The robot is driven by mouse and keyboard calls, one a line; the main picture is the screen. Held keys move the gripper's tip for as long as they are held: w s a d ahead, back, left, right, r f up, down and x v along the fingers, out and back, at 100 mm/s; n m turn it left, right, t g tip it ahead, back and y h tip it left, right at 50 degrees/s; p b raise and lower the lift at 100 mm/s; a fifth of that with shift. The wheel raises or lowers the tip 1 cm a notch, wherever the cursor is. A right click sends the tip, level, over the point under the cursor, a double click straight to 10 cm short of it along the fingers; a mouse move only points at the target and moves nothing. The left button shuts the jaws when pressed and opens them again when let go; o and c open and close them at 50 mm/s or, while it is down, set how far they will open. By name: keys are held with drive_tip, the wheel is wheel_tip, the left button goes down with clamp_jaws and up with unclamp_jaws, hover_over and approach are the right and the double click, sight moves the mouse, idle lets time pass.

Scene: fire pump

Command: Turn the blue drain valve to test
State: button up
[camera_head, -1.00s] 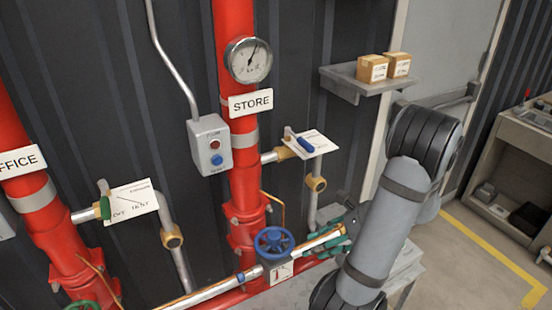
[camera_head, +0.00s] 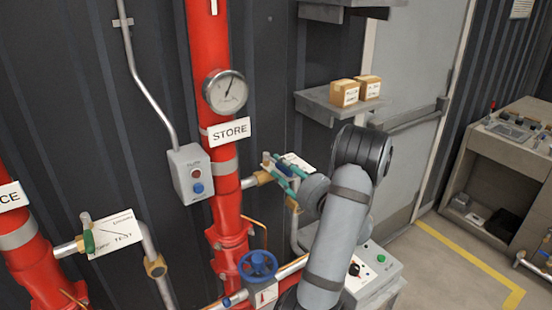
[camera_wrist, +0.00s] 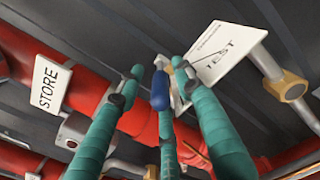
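The blue drain valve handle (camera_wrist: 160,90) shows in the wrist view on the drain pipe, beside a white plate (camera_wrist: 222,55) marked TEST. My gripper (camera_head: 276,165) has teal fingers and is at this valve, right of the red STORE riser. In the wrist view my gripper (camera_wrist: 155,80) is open, with the fingers spread around the blue handle. The middle finger lies in line with the handle; I cannot tell whether they touch.
The red STORE riser (camera_head: 223,110) and a grey button box (camera_head: 191,172) stand at the left. A blue handwheel (camera_head: 258,265) is below. A green-handled valve (camera_head: 88,240) is at the lower left. A shelf with boxes (camera_head: 335,103) is above right.

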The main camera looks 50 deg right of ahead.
sight(278, 164)
drive_tip(key=shift+p+x, duration=0.55)
drive_tip(key=shift+x, duration=1.25)
drive_tip(key=shift+c, duration=0.5)
drive_tip(key=c, duration=0.7)
clamp_jaws()
